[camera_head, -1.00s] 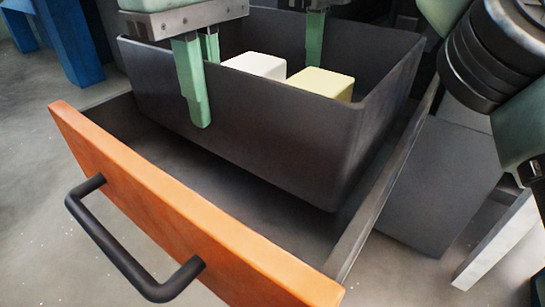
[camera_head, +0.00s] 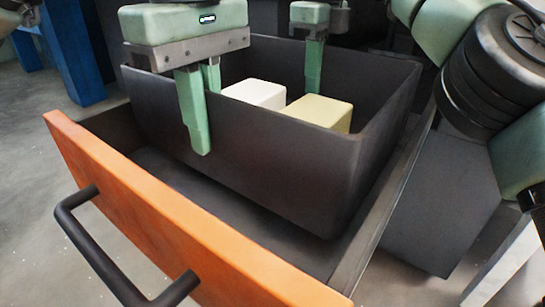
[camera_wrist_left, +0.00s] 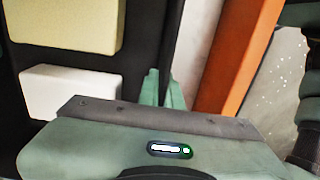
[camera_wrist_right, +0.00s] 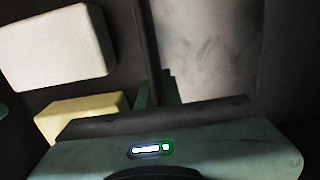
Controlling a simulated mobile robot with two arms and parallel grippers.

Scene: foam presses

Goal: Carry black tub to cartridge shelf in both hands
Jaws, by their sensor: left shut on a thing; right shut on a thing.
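The black tub (camera_head: 260,150) is over the open drawer, its lower part below the drawer's rim level. Whether its base touches the drawer floor I cannot tell. It holds a white block (camera_head: 255,93) and a pale yellow block (camera_head: 318,111). My left gripper (camera_head: 205,112) is shut on the tub's near wall, one finger outside and one inside. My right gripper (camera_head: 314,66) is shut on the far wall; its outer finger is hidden. The blocks also show in the left wrist view (camera_wrist_left: 70,92) and right wrist view (camera_wrist_right: 58,45). I cannot make out the cartridge shelf.
The drawer has an orange front (camera_head: 150,200) and a black bar handle (camera_head: 85,240), close in front of the tub. Its right side wall (camera_head: 385,215) runs close beside the tub. Blue legs (camera_head: 75,55) stand at the back left. Bare floor (camera_head: 40,170) lies left of the drawer.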

